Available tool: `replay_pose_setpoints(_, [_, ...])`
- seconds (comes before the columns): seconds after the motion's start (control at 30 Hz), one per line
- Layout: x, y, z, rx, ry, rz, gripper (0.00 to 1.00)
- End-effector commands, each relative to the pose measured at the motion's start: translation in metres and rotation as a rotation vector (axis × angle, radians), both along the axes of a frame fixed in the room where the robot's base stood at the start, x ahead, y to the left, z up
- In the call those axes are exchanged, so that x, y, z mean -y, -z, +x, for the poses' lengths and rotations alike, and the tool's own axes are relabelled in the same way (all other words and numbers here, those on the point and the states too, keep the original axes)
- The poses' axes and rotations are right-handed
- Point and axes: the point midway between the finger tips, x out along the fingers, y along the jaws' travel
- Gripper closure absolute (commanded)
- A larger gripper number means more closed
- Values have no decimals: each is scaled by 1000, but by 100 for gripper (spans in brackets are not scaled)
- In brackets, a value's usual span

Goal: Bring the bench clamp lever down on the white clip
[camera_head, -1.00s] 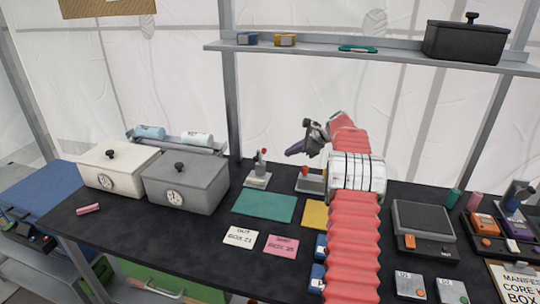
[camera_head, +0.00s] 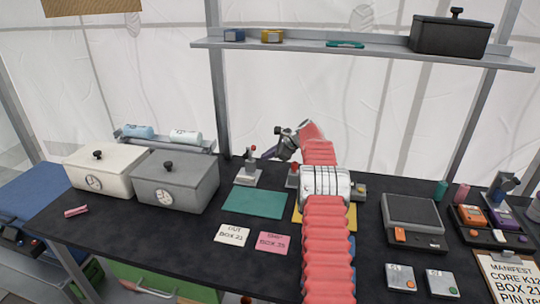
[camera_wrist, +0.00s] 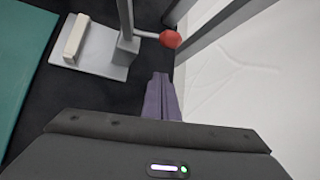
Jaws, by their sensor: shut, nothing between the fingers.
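The bench clamp (camera_head: 246,179) stands behind the teal mat, a grey plate with an upright post. Its lever knob (camera_head: 253,148) is red and stands high. In the wrist view, the white clip (camera_wrist: 75,37) lies on the clamp's plate. The lever ends in the red knob (camera_wrist: 170,39), pointing away from the clip. My gripper (camera_head: 269,154) is shut and empty, just right of the clamp. Its purple fingers show in the wrist view (camera_wrist: 161,80), below the knob with a visible gap. In the head view the clip is too small to make out clearly.
A second red-knobbed device (camera_head: 293,171) is partly hidden by my arm. The teal mat (camera_head: 255,202) lies in front of the clamp. A grey box (camera_head: 175,187) stands to the left. A tent pole (camera_head: 219,90) rises behind the bench.

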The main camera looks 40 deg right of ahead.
Motion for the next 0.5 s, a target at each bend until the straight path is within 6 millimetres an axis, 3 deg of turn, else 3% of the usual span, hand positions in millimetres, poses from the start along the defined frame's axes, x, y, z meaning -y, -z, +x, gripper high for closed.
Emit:
replay_pose_setpoints(0.1, [-4,4,6,1,-1,-1,100])
replay_pose_setpoints(0.5, [-23,-26,9,0,-1,0,100])
